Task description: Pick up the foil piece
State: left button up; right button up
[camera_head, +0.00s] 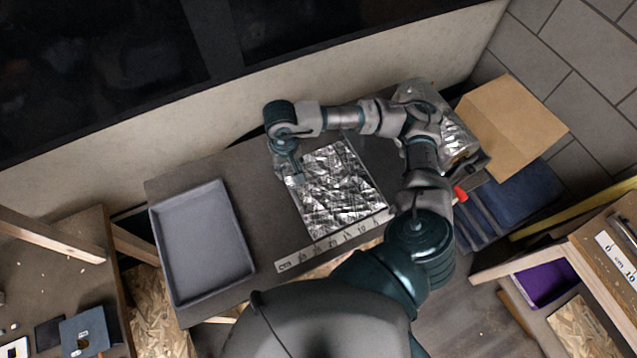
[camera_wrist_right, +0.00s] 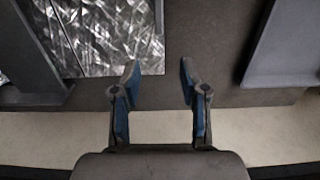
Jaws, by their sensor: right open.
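The foil piece (camera_head: 340,190) is a crumpled silver sheet lying on the dark bench top. In the right wrist view the foil (camera_wrist_right: 110,35) fills the upper left, and its near corner lies by the fingertips. My right gripper (camera_head: 295,178) is over the foil's upper left edge, pointing down. In the wrist view the right gripper (camera_wrist_right: 158,68) is open, with nothing visible between its blue fingers. I cannot tell how high the tips are above the foil. My arm passes over the bench behind and right of the foil. My left gripper is not in view.
A grey tray (camera_head: 203,245) lies left of the foil; its edge shows in the wrist view (camera_wrist_right: 285,50). A ruler strip (camera_head: 330,243) runs along the bench's front edge. A cardboard box (camera_head: 512,125) stands at the right. A wall is behind the bench.

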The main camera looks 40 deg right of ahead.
notch_tip(320, 180, down, 4)
jog(key=p, duration=0.1)
send_over(294, 193)
notch_tip(294, 193, down, 5)
jog(key=shift+w+r, duration=0.15)
jog(key=shift+r, duration=0.05)
jog(key=shift+d+f, duration=0.2)
jog(key=shift+f, duration=0.4)
jog(key=f, duration=0.2)
jog(key=f+p, duration=0.1)
jog(key=shift+s+f, duration=0.2)
jog(key=shift+f, duration=0.15)
jog(key=shift+a+f, duration=0.2)
jog(key=shift+f, duration=0.3)
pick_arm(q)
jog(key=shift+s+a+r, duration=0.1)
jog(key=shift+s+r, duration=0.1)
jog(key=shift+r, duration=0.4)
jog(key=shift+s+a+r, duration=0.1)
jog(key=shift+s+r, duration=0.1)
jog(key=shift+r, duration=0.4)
pick_arm(e)
jog(key=shift+c, duration=0.3)
jog(key=c, duration=0.4)
grip_shut()
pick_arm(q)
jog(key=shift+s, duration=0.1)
pick_arm(e)
jog(key=shift+d, duration=0.1)
